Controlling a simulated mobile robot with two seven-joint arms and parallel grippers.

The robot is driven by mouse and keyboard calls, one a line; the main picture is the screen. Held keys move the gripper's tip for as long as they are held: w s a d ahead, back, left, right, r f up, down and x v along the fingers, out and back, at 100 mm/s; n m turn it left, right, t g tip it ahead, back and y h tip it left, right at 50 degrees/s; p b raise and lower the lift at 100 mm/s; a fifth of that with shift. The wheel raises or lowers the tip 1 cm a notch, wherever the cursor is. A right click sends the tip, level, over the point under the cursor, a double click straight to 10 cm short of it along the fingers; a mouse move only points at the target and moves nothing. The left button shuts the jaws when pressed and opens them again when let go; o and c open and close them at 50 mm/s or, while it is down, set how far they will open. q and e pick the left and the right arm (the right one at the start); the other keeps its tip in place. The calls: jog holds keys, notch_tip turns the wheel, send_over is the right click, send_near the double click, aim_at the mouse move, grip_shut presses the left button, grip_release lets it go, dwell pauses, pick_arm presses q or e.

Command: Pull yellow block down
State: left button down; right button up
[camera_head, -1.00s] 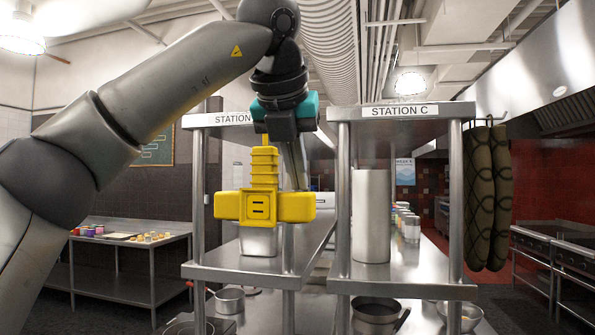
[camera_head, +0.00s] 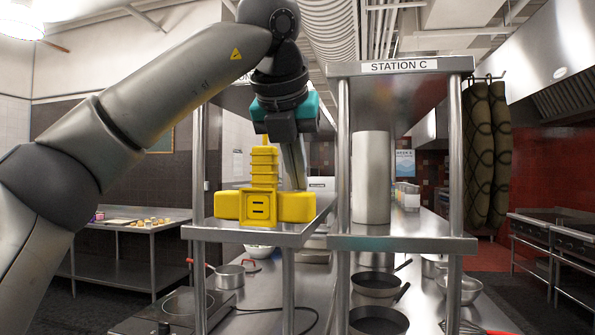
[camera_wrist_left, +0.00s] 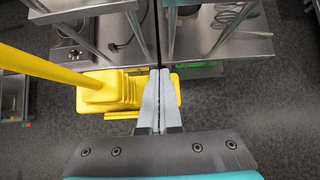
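The yellow block (camera_head: 263,203) hangs upright on a yellow cord, in front of the metal shelves. It has a ribbed neck, a square front with two dark slots and a stub on each side. My left gripper (camera_head: 299,187) points down just right of the neck, its tips at the right stub. In the left wrist view, the two fingers of the gripper (camera_wrist_left: 160,75) lie close together, shut, with yellow on both sides. The block's ribbed neck (camera_wrist_left: 100,95) is left of them there. I cannot tell whether the tips touch the block. My right gripper is not in view.
The Station C shelf (camera_head: 402,244) stands right of the block and bears a tall metal cylinder (camera_head: 371,178). Pans (camera_head: 379,284) and an induction hob (camera_head: 188,306) are on the counter below. Oven mitts (camera_head: 487,150) hang at the right. A side table (camera_head: 130,221) stands at the left.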

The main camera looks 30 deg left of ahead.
pick_arm(q)
jog(key=shift+f, duration=0.4)
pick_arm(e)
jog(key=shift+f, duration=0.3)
